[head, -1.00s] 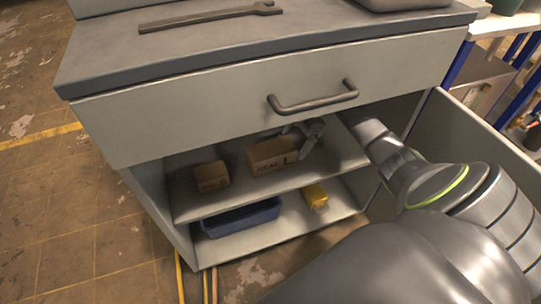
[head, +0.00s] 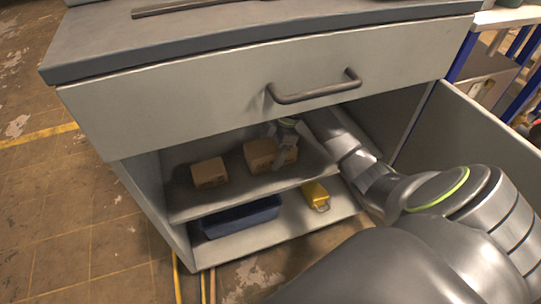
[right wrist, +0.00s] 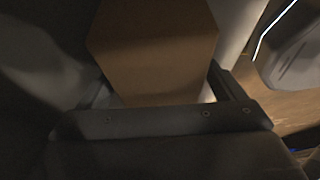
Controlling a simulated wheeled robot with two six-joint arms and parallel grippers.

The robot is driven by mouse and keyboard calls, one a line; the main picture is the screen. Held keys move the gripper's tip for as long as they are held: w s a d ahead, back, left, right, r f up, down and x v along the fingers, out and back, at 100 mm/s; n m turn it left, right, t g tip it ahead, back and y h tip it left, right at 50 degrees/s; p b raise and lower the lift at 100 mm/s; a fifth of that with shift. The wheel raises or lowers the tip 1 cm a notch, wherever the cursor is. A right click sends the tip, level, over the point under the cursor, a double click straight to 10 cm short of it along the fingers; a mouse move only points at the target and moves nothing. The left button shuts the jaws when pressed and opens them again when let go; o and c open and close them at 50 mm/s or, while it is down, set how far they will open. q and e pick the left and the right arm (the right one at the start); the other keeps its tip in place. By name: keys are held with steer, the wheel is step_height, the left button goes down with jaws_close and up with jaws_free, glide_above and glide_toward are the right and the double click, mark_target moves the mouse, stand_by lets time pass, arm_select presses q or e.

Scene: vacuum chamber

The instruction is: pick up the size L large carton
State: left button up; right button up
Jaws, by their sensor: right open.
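The large carton (head: 258,154) is a brown box on the upper shelf inside the open cabinet. My right gripper (head: 283,156) is at its right part, in front of and over it, hiding some of it and its label. In the right wrist view the brown carton (right wrist: 150,45) fills the space between the two fingers of my open right gripper (right wrist: 160,85), one on each side. I cannot tell whether the fingers touch it. A smaller brown carton (head: 209,173) stands to its left on the same shelf. My left gripper is not in view.
The closed drawer (head: 210,110) with its handle (head: 315,90) overhangs the shelf (head: 235,192). A blue bin (head: 240,217) and a yellow object (head: 315,194) are on the lower shelf. The open door (head: 475,130) stands to the right of my arm.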

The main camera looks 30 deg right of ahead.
steer(key=c, duration=1.1)
steer(key=shift+r, duration=0.15)
